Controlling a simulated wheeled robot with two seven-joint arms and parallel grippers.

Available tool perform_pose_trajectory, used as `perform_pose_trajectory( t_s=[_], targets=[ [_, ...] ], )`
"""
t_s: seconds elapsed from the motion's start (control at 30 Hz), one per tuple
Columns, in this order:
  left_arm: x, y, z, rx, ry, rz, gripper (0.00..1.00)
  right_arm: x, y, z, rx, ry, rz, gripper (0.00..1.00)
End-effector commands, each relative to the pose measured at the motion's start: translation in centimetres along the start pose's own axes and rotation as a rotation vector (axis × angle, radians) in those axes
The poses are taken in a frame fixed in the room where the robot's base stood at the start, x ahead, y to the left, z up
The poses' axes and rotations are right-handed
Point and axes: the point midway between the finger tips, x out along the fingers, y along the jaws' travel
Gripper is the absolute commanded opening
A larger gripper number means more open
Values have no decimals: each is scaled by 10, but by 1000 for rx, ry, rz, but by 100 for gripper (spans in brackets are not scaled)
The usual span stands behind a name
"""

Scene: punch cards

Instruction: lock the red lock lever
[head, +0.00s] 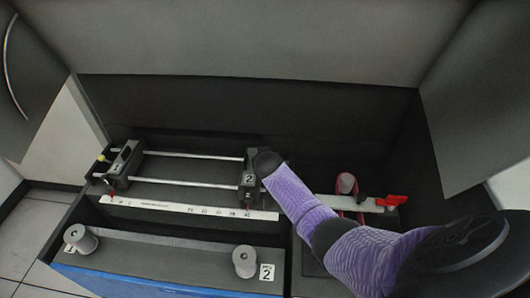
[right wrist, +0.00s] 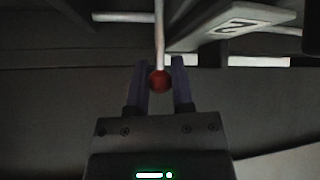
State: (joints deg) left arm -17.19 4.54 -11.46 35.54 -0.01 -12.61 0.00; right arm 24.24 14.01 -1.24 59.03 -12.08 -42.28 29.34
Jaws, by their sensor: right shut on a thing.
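The red lock lever shows in the right wrist view as a pale rod ending in a round red knob (right wrist: 159,82). My right gripper (right wrist: 161,70) has one finger on each side of the knob and is shut on it. The rod runs away from the fingertips, beside a block with a number 2 label (right wrist: 240,24). In the head view my purple right arm reaches from the lower right to the carriage marked 2 (head: 250,171). The lever and my right fingertips are hidden there by the wrist. My left gripper is not in view.
A carriage marked 1 (head: 123,165) sits at the left end of two metal rails (head: 195,155). A white printed strip (head: 190,208) lies in front. Two grey spools (head: 245,261) (head: 80,238) stand nearer. A red handle (head: 391,201) is on the right. Dark panels enclose the back.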

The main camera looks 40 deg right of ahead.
Motion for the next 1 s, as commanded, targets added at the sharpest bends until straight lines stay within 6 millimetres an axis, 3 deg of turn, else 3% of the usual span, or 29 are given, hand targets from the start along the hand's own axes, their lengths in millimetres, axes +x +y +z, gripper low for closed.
perform_pose_trajectory(
  t_s=[0.4,0.9,0.93,1.0],
  targets=[
    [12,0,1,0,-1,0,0,-6,-3,9,-20,161,39,0],
    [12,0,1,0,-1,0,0,-7,-3,9,-24,177,45,0],
    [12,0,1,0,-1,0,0,-7,-3,9,-24,177,45,33],
    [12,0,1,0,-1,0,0,-7,-3,9,-24,177,45,48]
  ],
)
